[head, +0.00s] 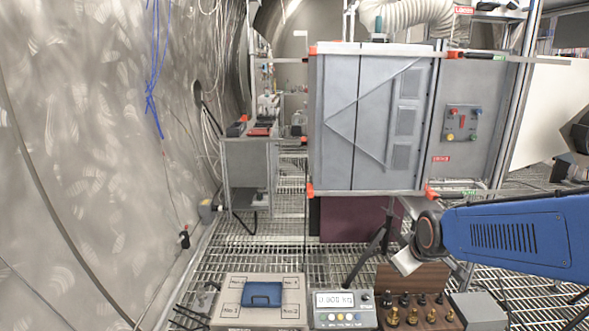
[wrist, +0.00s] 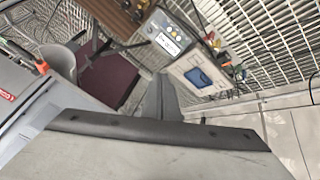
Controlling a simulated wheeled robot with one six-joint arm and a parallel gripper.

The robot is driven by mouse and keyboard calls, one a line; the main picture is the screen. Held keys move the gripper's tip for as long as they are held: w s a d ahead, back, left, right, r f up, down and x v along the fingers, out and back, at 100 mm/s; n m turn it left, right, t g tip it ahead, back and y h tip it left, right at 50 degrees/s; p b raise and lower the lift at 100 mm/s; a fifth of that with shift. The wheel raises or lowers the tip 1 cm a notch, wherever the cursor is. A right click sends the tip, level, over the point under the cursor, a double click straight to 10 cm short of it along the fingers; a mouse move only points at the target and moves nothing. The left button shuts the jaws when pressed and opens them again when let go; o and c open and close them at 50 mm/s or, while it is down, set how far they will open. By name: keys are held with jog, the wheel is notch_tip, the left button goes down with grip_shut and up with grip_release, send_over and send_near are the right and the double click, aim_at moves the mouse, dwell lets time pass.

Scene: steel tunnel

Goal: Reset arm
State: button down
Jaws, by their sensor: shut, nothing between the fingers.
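My blue arm (head: 520,238) reaches in from the right in the head view. It ends in a dark round joint with a small pale part below it, in front of the wooden weight box. In the wrist view, my gripper (wrist: 166,98) shows as narrow dark grey fingers beyond a broad grey body with a black edge. The fingers look together and nothing shows between them. In the head view the fingers cannot be made out.
A board with a blue block (head: 262,294), a scale (head: 343,309), a wooden box of brass weights (head: 414,276) and a grey box (head: 479,311) stand in front. A grey cabinet (head: 375,120) stands behind. Grating floor (head: 285,222) shows between the cabinet and the left wall.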

jog(key=s+d+r+m+g, duration=0.1)
jog(key=s+m, duration=0.5)
jog(key=s, duration=1.8)
jog(key=shift+s+r+m+g, duration=0.3)
jog(key=shift+r+g, duration=0.25)
jog(key=shift+g, duration=0.25)
